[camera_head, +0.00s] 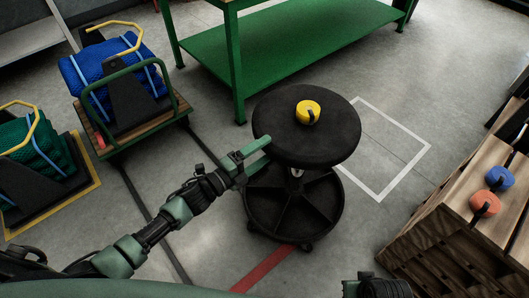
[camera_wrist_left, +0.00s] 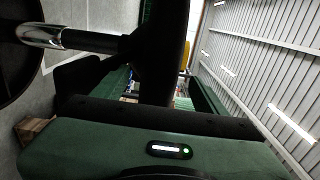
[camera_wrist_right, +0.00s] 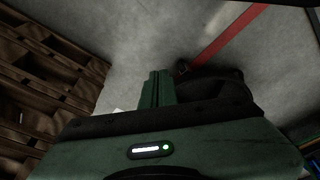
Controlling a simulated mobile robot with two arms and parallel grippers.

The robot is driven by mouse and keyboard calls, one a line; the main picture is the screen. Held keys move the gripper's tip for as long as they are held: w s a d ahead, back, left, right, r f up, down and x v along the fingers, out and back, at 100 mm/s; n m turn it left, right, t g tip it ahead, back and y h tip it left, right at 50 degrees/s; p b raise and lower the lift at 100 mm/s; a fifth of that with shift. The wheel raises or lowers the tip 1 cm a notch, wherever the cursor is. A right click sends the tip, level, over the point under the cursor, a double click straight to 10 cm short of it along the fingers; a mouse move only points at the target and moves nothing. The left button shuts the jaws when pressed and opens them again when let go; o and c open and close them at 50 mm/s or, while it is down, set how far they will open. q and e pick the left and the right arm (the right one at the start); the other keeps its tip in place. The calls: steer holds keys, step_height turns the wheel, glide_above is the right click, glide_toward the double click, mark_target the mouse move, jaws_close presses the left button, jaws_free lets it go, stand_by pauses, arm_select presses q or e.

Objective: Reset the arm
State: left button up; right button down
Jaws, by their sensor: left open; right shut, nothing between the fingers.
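My left gripper (camera_head: 262,156) reaches in from the left to the near-left rim of a round black stool (camera_head: 325,135). It is open. In the left wrist view the stool's dark seat (camera_wrist_left: 166,50) shows edge-on between the two green fingers (camera_wrist_left: 165,92); I cannot tell whether they touch it. A yellow net float or roll (camera_head: 308,112) sits on the seat. My right gripper (camera_wrist_right: 158,88) is shut and empty in the right wrist view, over the grey floor. In the head view only a dark part of that arm shows at the bottom edge.
A wooden crate (camera_head: 425,245) at the right carries a blue roll (camera_head: 499,177) and an orange roll (camera_head: 485,204). A green bench (camera_head: 290,45) stands behind. Carts with a blue net (camera_head: 110,70) and a green net (camera_head: 30,145) are at the left. Floor inside the white outline is clear.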

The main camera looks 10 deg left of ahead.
arm_select(q)
steer(key=shift+x, duration=1.2)
arm_select(e)
steer(key=shift+r, duration=1.1)
arm_select(q)
jaws_close()
steer(key=shift+w, duration=0.1)
arm_select(e)
steer(key=shift+w+d, duration=0.1)
steer(key=shift+w, duration=0.05)
